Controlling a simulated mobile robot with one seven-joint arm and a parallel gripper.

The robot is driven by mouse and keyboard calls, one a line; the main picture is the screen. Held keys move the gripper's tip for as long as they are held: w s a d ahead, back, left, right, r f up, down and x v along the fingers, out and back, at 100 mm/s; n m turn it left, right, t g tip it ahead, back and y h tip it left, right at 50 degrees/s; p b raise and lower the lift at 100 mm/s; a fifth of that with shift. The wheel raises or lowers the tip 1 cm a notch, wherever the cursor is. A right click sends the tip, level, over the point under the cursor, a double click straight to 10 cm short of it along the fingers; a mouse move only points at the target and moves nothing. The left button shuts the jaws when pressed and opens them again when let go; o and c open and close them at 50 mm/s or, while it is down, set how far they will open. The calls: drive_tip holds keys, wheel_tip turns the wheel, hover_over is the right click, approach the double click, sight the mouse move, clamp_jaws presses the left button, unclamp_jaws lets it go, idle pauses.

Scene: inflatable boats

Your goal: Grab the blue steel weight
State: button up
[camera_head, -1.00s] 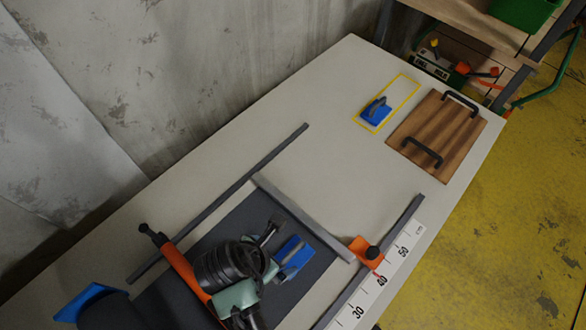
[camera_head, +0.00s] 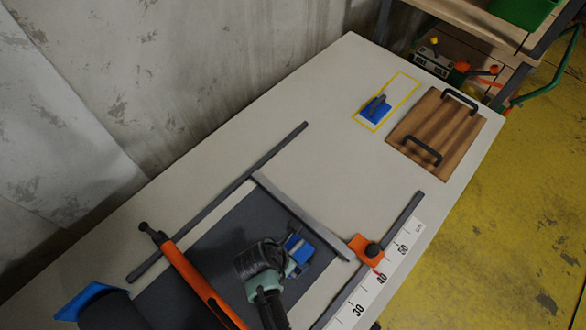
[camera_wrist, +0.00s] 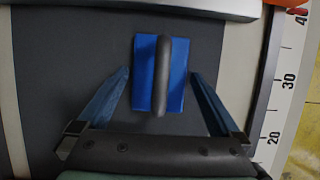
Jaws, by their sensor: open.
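A blue steel weight (camera_wrist: 176,78) with a dark bar handle lies on the dark grey mat (camera_wrist: 65,60) in the wrist view. My gripper (camera_wrist: 159,74) is open, with one blue finger on each side of the weight. The handle runs lengthwise between the fingers. I cannot tell whether the fingers touch the weight or how high they are above the mat. A second blue weight (camera_head: 376,110) with a handle lies in a yellow outline farther up the table.
A wooden board (camera_head: 434,134) with two black handles lies at the right. A grey crossbar (camera_head: 300,215), a side rail (camera_head: 220,200), an orange clamp (camera_head: 366,248) and a ruler (camera_head: 385,275) surround the mat. An orange bar (camera_head: 195,280) lies left. The upper middle of the table is clear.

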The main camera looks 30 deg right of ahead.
drive_tip(key=shift+d+f, duration=0.1)
drive_tip(key=shift+f, duration=0.2)
drive_tip(key=shift+c, duration=0.2)
clamp_jaws()
drive_tip(key=shift+w+r, duration=0.1)
drive_tip(key=shift+w, duration=0.05)
